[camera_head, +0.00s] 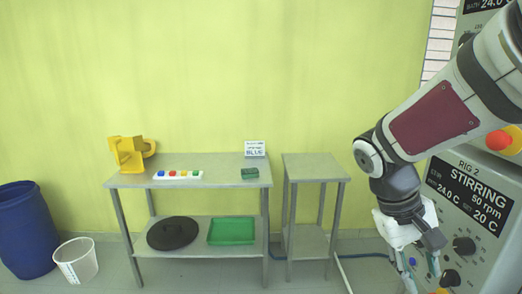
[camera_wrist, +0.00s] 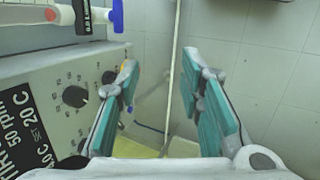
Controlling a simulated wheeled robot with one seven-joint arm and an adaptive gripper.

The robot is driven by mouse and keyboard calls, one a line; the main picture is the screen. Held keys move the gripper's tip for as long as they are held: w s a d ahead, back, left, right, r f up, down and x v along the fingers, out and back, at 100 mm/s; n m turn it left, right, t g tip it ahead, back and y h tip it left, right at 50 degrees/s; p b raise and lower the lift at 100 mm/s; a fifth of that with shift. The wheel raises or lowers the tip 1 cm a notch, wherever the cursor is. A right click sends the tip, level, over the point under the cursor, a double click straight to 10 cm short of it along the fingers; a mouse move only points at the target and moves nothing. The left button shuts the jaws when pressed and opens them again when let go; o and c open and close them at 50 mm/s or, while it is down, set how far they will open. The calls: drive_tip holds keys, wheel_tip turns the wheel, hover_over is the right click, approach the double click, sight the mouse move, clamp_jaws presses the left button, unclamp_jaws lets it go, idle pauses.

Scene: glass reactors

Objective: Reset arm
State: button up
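My gripper (camera_head: 418,262) hangs at the lower right in the head view, pointing down in front of the rig's control panel (camera_head: 469,200). In the wrist view my gripper (camera_wrist: 160,110) has its two teal-padded fingers spread wide apart with nothing between them. The arm is bent, coming in from the upper right. The panel with its black knobs (camera_wrist: 75,96) is close by on the left in the wrist view. The fingertips are partly cut off at the bottom of the head view.
A blue barrel (camera_head: 25,232) and white bucket (camera_head: 76,261) stand left. A red button (camera_head: 498,140) is on the rig.

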drive_tip(key=s+a+r+t+y+p, duration=0.1)
drive_tip(key=s+a+r+t+y, duration=0.1)
drive_tip(key=s+a+r, duration=0.2)
drive_tip(key=s+a+r+t+y+p, duration=0.2)
drive_tip(key=s+a+r+t+y, duration=0.1)
drive_tip(key=s, duration=0.7)
wheel_tip(320, 180, up, 2)
drive_tip(key=shift+s+a+r+m+t, duration=0.1)
drive_tip(key=shift+s+a+m+t, duration=0.15)
drive_tip(key=shift+a, duration=0.5)
